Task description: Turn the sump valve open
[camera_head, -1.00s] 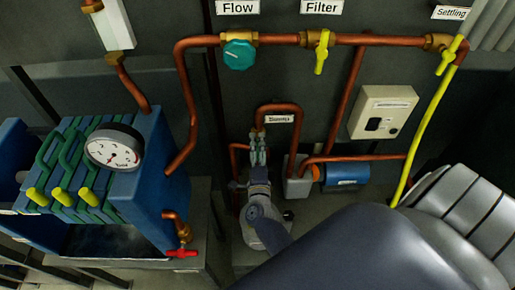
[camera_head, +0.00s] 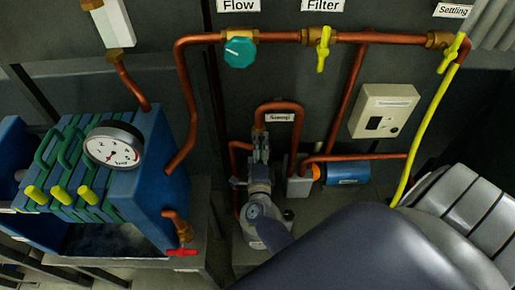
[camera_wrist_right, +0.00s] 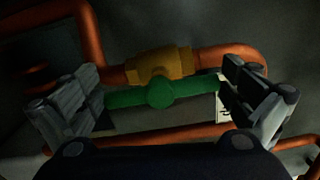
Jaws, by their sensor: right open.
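The sump valve shows in the right wrist view as a brass body (camera_wrist_right: 163,66) on a copper pipe, with a green bar handle (camera_wrist_right: 160,93) lying roughly level across it. My right gripper (camera_wrist_right: 163,80) is open, one finger near each end of the handle; I cannot tell whether either touches it. In the head view my right gripper (camera_head: 261,148) reaches the copper pipe loop beside the small "Sump" label (camera_head: 279,117) and hides the valve. My left gripper is not in view.
A blue filter press (camera_head: 140,185) with a gauge (camera_head: 113,146) and red tap (camera_head: 182,253) is to the left. A teal valve knob (camera_head: 240,53) is above.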

